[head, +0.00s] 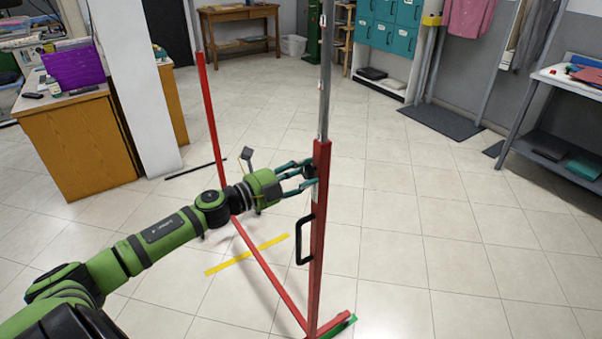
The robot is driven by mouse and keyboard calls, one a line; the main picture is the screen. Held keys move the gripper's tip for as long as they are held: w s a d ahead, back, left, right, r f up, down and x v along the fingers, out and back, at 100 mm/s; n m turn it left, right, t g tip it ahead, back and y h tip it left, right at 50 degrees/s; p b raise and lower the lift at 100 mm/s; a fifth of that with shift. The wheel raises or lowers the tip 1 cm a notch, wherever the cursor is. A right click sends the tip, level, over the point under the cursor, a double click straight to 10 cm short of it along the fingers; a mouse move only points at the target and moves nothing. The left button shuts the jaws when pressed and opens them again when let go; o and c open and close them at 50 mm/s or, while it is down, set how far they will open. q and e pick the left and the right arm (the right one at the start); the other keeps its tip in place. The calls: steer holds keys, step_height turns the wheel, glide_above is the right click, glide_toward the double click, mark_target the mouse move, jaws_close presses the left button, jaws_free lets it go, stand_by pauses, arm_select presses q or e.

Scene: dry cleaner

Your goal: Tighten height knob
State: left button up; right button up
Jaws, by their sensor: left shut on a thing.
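A red-framed rack stands in front of me, with a near red upright post (319,235) and a silver inner pole (326,80) rising out of its top. My left gripper (303,178) reaches in from the left and its fingers are at the left side of the post, just below its top end. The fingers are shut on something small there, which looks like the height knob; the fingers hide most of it. A black handle (300,241) sits on the post below the gripper. My right gripper is not in view.
A second red post (210,120) stands behind to the left, joined by a low red bar (268,275). Yellow tape (246,255) marks the floor. A wooden counter (75,148) and white pillar (135,80) stand left; a shelf table (568,80) stands right.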

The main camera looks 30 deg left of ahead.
arm_select(q)
steer(key=shift+d, duration=0.25)
steer(key=o, duration=1.1)
steer(key=shift+o, duration=0.2)
steer(key=shift+s+d, duration=0.1)
steer(key=shift+d, duration=0.05)
steer(key=shift+s+a, duration=0.1)
steer(key=shift+a, duration=0.15)
steer(key=shift+s+a+f, duration=0.1)
steer(key=shift+s+a, duration=0.05)
steer(key=shift+s, duration=0.1)
steer(key=v, duration=1.1)
